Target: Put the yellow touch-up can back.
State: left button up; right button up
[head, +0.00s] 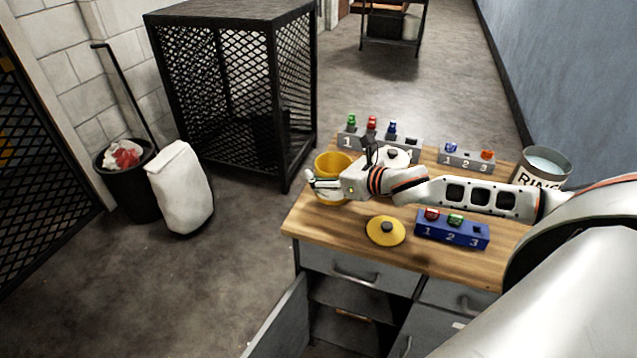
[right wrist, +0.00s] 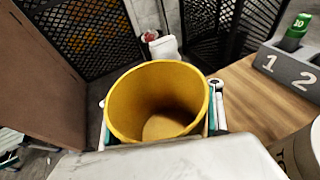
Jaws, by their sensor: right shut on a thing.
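The yellow can (head: 335,160) is an open tub at the far left end of the wooden bench, partly covered by my right gripper (head: 320,187). The gripper is shut on it. In the right wrist view the can (right wrist: 158,100) is upright between the two fingers, with its open mouth facing the camera and no contents visible. I cannot tell whether its base touches the bench. A yellow disc-shaped lid with a dark knob (head: 385,230) lies on the bench near the front edge. My left gripper is not in view.
A grey numbered rack (head: 349,141) holds small green, red and blue items. Another grey rack (head: 466,161) and a blue rack (head: 452,234) stand nearby. A large labelled can (head: 543,168) stands at the right. A lower cabinet door (head: 281,322) is open. A mesh cage (head: 225,95) stands behind left.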

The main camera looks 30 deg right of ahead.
notch_tip(320, 180, down, 4)
jog(key=shift+r, duration=0.1)
jog(key=o, duration=1.8)
jog(key=shift+s+d, duration=0.15)
jog(key=shift+s, duration=0.2)
jog(key=b+v, duration=0.1)
jog(key=v, duration=0.6)
jog(key=shift+v, duration=2.1)
